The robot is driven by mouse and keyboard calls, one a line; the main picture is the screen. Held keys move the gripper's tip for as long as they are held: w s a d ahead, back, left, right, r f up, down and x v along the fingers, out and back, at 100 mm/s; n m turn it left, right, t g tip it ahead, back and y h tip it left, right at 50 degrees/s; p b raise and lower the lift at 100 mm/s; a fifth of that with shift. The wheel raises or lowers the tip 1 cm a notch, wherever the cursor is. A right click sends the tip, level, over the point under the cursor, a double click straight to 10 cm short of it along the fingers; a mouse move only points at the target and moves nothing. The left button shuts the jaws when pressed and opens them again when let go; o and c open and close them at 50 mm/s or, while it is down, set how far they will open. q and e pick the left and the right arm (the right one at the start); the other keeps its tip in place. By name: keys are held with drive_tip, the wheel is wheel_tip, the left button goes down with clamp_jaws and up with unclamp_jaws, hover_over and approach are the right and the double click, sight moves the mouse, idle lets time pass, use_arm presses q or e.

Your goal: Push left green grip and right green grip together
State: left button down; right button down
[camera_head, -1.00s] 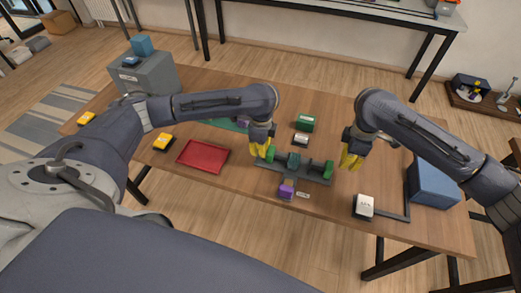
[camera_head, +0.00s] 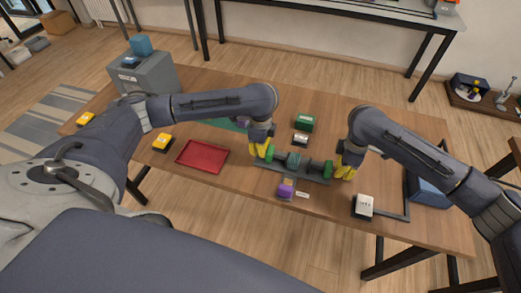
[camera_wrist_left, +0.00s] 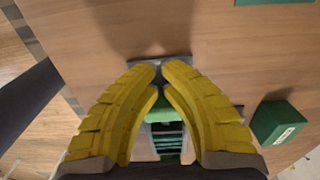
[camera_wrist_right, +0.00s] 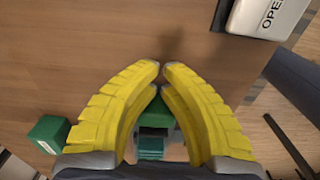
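The left green grip (camera_head: 270,153) and right green grip (camera_head: 328,169) stand at opposite ends of a dark fixture (camera_head: 302,176), with a ribbed teal part (camera_head: 293,160) between them. My left gripper (camera_head: 261,150) is at the outer left side of the left grip. In the left wrist view its yellow fingertips (camera_wrist_left: 161,68) almost meet, and green (camera_wrist_left: 164,116) shows between the bowed fingers. My right gripper (camera_head: 342,173) is at the outer right side of the right grip. Its tips (camera_wrist_right: 161,70) also almost meet, with green (camera_wrist_right: 157,113) showing between the fingers. Exact contact is hidden.
A purple block (camera_head: 286,189) sits at the fixture's front. A green box (camera_head: 305,122) and a white-topped block (camera_head: 301,139) stand behind. A red tray (camera_head: 203,155) lies left; a white-topped button (camera_head: 363,206) and blue bin (camera_head: 428,193) are right.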

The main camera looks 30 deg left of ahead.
sight(330, 165)
drive_tip(key=shift+a, duration=0.1)
use_arm(q)
drive_tip(key=shift+d, duration=0.1)
use_arm(e)
drive_tip(key=shift+s+a, duration=0.25)
drive_tip(key=shift+a, duration=1)
drive_tip(key=shift+s+a, duration=0.1)
drive_tip(key=shift+a, duration=0.5)
use_arm(q)
drive_tip(key=shift+d, duration=0.1)
use_arm(e)
drive_tip(key=shift+s+a+r, duration=0.1)
drive_tip(key=shift+s+a, duration=0.05)
drive_tip(key=shift+a, duration=0.25)
drive_tip(key=shift+d, duration=0.6)
wheel_tip(330, 165, up, 7)
drive_tip(key=shift+w+d, duration=0.15)
drive_tip(key=shift+w, duration=0.05)
use_arm(q)
drive_tip(key=shift+a, duration=0.3)
drive_tip(key=shift+a+r, duration=0.1)
drive_tip(key=shift+a, duration=0.35)
